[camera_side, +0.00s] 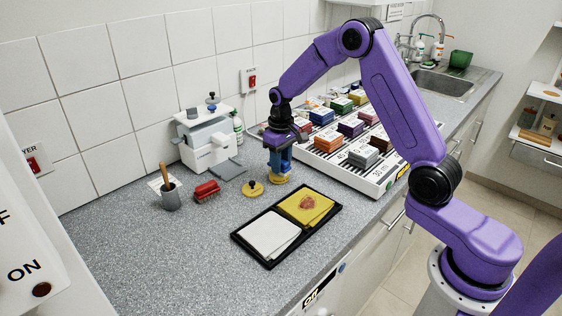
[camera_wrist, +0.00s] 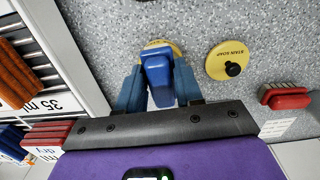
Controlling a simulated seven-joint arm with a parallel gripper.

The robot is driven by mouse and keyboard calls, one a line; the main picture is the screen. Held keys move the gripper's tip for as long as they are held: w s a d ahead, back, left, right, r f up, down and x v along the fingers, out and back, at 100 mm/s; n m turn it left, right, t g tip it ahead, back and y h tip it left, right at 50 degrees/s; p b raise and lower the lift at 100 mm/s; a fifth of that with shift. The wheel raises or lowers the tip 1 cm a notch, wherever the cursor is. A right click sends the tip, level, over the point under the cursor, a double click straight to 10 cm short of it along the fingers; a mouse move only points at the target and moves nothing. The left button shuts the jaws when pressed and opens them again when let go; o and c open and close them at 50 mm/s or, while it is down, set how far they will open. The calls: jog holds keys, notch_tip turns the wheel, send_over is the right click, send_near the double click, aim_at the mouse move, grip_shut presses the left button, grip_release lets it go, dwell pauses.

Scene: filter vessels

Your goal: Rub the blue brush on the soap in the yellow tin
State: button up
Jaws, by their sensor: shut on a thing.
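My gripper (camera_side: 281,158) points straight down and is shut on the blue brush (camera_wrist: 157,70), which sits between its two blue fingers in the wrist view. The brush is directly over the yellow tin (camera_side: 279,180), its lower end at or just inside the tin's mouth; I cannot tell whether it touches the soap. In the wrist view only the tin's far rim (camera_wrist: 161,43) shows past the brush, and the soap is hidden. The tin's yellow lid (camera_side: 253,188), with a black knob and the words "STAIN SOAP", lies beside it on the counter.
A red brush (camera_side: 207,191) and a grey pot (camera_side: 171,198) with a wooden handle stand left. A black tray (camera_side: 264,262) with white and stained yellow cloths lies in front. A white rack (camera_side: 372,183) of coloured blocks is close on the right. A white machine (camera_side: 207,139) stands behind.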

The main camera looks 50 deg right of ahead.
jog(key=shift+r, duration=3.45)
